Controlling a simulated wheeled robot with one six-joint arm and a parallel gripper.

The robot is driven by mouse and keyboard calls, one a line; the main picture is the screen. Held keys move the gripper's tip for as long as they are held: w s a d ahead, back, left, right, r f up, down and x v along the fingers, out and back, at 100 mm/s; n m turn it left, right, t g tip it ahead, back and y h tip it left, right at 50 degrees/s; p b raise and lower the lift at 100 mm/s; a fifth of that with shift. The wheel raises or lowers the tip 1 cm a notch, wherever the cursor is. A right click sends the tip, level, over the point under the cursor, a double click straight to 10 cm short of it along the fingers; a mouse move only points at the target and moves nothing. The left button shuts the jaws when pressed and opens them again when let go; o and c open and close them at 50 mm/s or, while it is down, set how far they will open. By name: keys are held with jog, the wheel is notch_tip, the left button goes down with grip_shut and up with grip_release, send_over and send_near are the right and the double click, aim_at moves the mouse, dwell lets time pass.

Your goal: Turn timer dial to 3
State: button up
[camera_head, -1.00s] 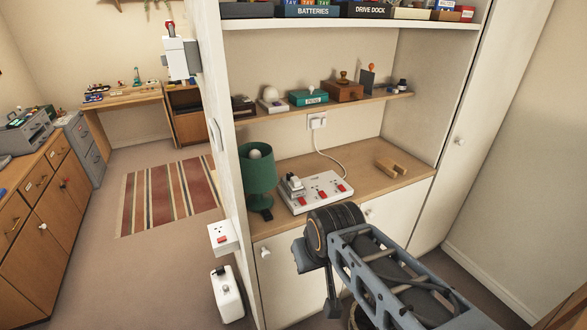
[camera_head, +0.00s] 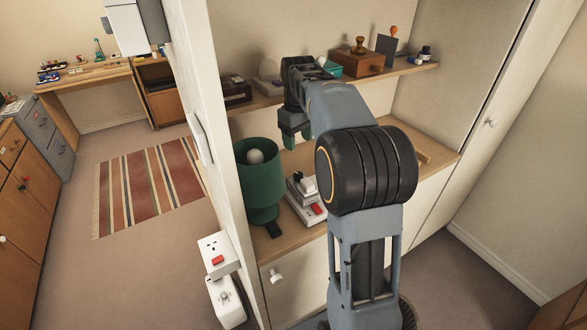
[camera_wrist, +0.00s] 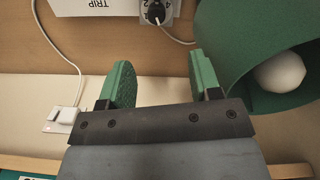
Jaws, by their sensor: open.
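The timer dial (camera_wrist: 156,12) is a small black knob at the top of the wrist view, partly cut off by the edge. Numbers, including a 2 and a 4, show around it on a light face. It appears to belong to the white plug-in block (camera_head: 303,186) on the power strip (camera_head: 306,207) on the desk surface. My gripper (camera_wrist: 163,72) is open, with nothing between its green fingers. It also shows in the head view (camera_head: 289,138), above and behind the strip, apart from the dial.
A green lamp (camera_head: 258,190) with a white bulb stands left of the strip, and its shade (camera_wrist: 237,45) is close to my right finger in the wrist view. A shelf (camera_head: 425,71) with small boxes runs behind. A wall socket (camera_wrist: 61,120) has a plug and cord.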

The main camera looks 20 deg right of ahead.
aim_at(298, 174)
jog(key=f, duration=0.9)
jog(key=w+f, duration=0.1)
jog(key=f, duration=0.4)
jog(key=shift+d, duration=0.4)
jog(key=shift+c, duration=0.5)
jog(key=c, duration=0.8)
jog(key=m, duration=0.4)
jog(key=shift+m, duration=0.3)
jog(key=shift+c, duration=0.2)
jog(key=o, duration=0.9)
jog(key=shift+o, duration=0.2)
jog(key=shift+r, duration=0.1)
notch_tip(298, 174, up, 14)
jog(key=shift+a, duration=0.2)
